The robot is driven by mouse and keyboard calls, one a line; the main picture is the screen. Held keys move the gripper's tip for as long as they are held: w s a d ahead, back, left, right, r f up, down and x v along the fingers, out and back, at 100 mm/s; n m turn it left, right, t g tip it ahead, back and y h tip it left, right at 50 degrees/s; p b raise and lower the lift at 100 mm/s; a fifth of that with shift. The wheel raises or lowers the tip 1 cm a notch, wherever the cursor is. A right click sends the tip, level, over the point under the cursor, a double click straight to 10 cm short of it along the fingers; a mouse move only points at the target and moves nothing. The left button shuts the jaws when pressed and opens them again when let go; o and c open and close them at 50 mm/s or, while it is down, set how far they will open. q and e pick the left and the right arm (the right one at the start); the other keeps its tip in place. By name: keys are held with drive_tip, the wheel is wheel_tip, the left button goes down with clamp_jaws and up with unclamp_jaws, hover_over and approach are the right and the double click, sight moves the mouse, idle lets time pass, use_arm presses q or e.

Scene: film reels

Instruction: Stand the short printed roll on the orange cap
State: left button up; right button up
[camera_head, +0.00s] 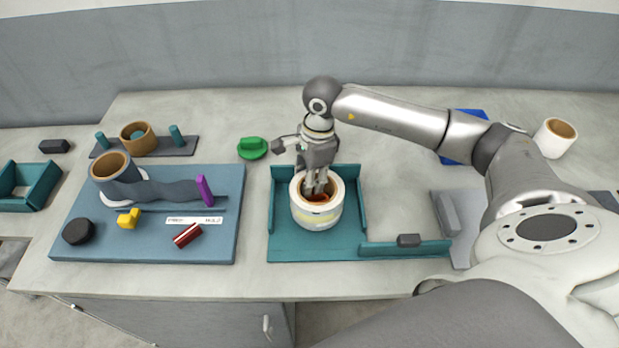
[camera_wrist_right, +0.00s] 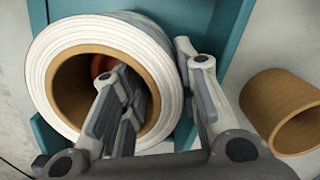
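The short printed roll (camera_head: 334,208) is white with a yellow band and a brown core. It stands upright in the teal tray (camera_head: 283,245); it also shows in the right wrist view (camera_wrist_right: 48,50). An orange piece, apparently the orange cap, shows down inside its core (camera_wrist_right: 100,64); how it sits there is partly hidden by a finger. My right gripper (camera_head: 315,188) is down at the roll. In the wrist view (camera_wrist_right: 155,75) one finger is inside the core and the other outside the wall, with a gap at the inner wall. My left gripper is out of view.
A blue board (camera_head: 80,225) at left holds a grey roll (camera_head: 118,187), a purple piece (camera_head: 204,190) and small parts. A green piece (camera_head: 252,148) lies behind the tray. A white roll (camera_head: 553,139) stands at back right. A brown tube (camera_wrist_right: 290,108) is near my right gripper's wrist view.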

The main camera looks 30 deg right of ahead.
drive_tip(key=shift+o, duration=0.4)
drive_tip(key=shift+r, duration=0.1)
drive_tip(key=shift+s+d+r+p, duration=0.1)
drive_tip(key=shift+d+r+p, duration=0.1)
drive_tip(key=shift+r+p, duration=1.2)
drive_tip(key=shift+w+d+r+p, duration=0.1)
drive_tip(key=shift+d+r+p, duration=0.3)
drive_tip(key=shift+r, duration=1.85)
drive_tip(key=shift+s+d+r+p, duration=0.1)
drive_tip(key=shift+r+p, duration=0.95)
drive_tip(key=shift+r, duration=0.75)
drive_tip(key=shift+f, duration=0.1)
